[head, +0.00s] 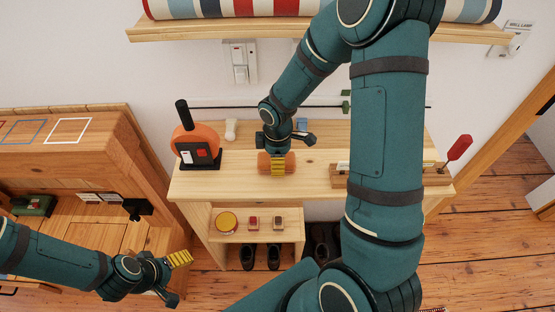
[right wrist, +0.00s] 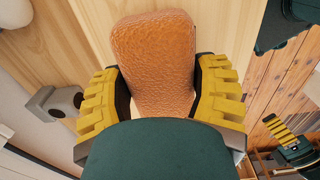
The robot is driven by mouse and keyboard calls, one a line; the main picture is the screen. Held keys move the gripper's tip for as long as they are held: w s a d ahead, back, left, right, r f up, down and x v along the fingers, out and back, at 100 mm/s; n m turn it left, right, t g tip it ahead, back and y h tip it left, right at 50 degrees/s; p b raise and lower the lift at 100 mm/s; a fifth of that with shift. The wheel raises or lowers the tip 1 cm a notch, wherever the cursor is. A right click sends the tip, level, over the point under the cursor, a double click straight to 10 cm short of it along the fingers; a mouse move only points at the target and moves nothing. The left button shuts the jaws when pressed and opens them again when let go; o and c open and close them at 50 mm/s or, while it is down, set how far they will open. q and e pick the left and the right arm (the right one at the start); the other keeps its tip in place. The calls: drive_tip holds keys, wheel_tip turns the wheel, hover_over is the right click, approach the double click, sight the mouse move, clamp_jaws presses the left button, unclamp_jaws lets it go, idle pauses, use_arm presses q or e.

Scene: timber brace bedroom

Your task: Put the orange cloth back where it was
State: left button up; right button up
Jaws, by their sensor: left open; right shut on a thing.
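The orange cloth (head: 263,161), a rounded, folded bundle, is at the middle of the light wooden table (head: 320,163). My right gripper (head: 278,167) is shut on it from above. In the right wrist view the cloth (right wrist: 155,62) lies between the two yellow fingers, its lower end hidden by my gripper's body. I cannot tell whether the cloth touches the tabletop or is just above it. My left gripper (head: 179,276) is open and empty at the lower left, away from the table. It also shows in the right wrist view (right wrist: 287,135).
An orange and black device with an upright handle (head: 196,143) stands left of the cloth. A small white object (head: 231,129) is behind it. A wooden rack with a red-handled tool (head: 456,150) is at the right. A low shelf (head: 245,228) holds small tins. A wall shelf (head: 190,31) overhangs the back.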

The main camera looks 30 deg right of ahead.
drive_tip(key=shift+r, duration=0.1)
drive_tip(key=shift+f, duration=0.25)
drive_tip(key=o, duration=1.2)
drive_tip(key=shift+c, duration=0.2)
drive_tip(key=shift+r, duration=0.1)
drive_tip(key=shift+r, duration=0.2)
wheel_tip(320, 180, up, 12)
drive_tip(key=p, duration=0.2)
drive_tip(key=shift+f, duration=0.1)
